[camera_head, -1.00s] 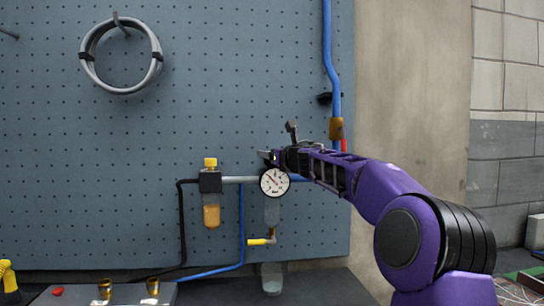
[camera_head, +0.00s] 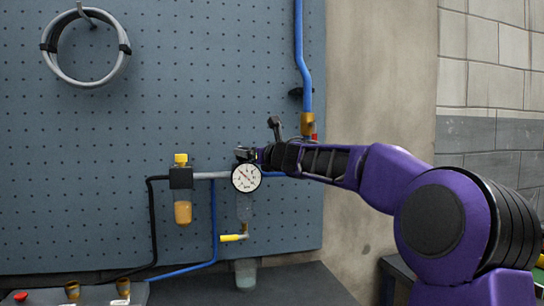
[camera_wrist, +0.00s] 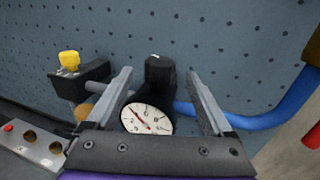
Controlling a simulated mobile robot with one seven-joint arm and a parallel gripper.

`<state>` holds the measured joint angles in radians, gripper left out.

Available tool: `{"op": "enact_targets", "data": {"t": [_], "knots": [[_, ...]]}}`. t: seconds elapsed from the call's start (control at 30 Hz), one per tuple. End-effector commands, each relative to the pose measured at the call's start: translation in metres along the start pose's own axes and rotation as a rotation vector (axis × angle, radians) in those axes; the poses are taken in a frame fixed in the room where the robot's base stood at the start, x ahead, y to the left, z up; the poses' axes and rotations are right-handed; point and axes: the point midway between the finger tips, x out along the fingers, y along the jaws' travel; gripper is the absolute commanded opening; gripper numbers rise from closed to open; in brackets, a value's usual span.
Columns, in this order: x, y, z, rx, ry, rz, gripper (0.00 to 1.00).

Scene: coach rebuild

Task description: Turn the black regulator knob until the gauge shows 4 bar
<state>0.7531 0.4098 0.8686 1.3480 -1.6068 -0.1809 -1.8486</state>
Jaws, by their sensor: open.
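The black regulator knob (camera_wrist: 158,70) stands upright with a small white mark on top. In the wrist view it sits between the two fingers of my open gripper (camera_wrist: 160,74), with gaps on both sides. The round white gauge (camera_wrist: 147,119) is just below the knob, its lower edge cut by my gripper body. Its needle points to the upper left; the numbers are too small to read surely. In the head view the gauge (camera_head: 246,178) is clear, and my gripper (camera_head: 254,155) is just above it, coming from the right and largely hiding the knob.
A yellow-topped filter unit (camera_head: 181,178) is left of the gauge. A yellow-handled valve (camera_head: 233,238) sits below. Blue hose (camera_head: 302,70) runs down at right to a brass fitting (camera_head: 307,124). The blue-grey pegboard (camera_head: 200,100) lies close behind.

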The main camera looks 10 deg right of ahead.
Motion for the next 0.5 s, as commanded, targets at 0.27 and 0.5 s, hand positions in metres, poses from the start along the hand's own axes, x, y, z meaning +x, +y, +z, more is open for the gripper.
{"op": "enact_targets", "data": {"t": [0.27,0.5], "knots": [[-0.047,-0.001,0.001,-0.006,0.001,-0.004,0.86],[-0.084,0.000,0.001,-0.005,0.000,-0.005,0.86]]}}
